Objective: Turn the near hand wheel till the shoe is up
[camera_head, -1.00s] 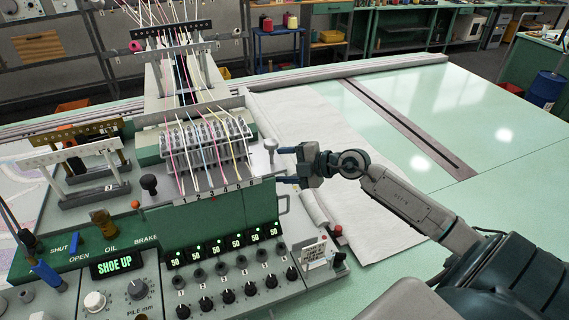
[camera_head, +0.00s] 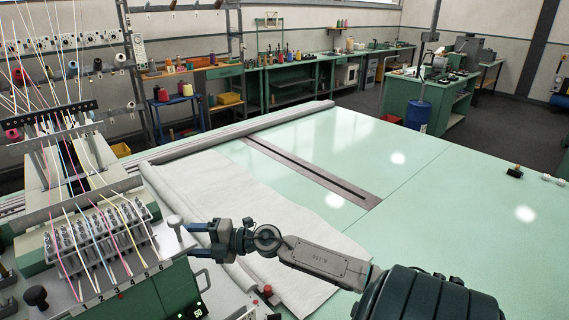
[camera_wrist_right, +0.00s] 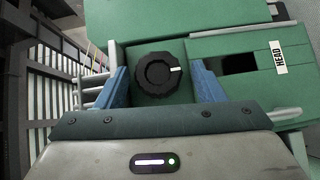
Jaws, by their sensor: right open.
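The black hand wheel (camera_wrist_right: 158,73), a ridged round knob with a white mark pointing right, sits on the green machine head (camera_wrist_right: 230,60) in the right wrist view. My right gripper (camera_wrist_right: 163,80) is open, with one blue finger on each side of the wheel and a visible gap on both sides. In the head view my right gripper (camera_head: 189,240) is beside the right side of the tufting head (camera_head: 150,290); the wheel cannot be made out there. My left gripper is not in view.
A silver-topped post (camera_head: 174,224) stands close to my right gripper on the machine head. White cloth (camera_head: 230,200) lies on the green table (camera_head: 430,220) under my right arm. The slotted dark rail (camera_head: 315,172) crosses the table. The right of the table is mostly clear.

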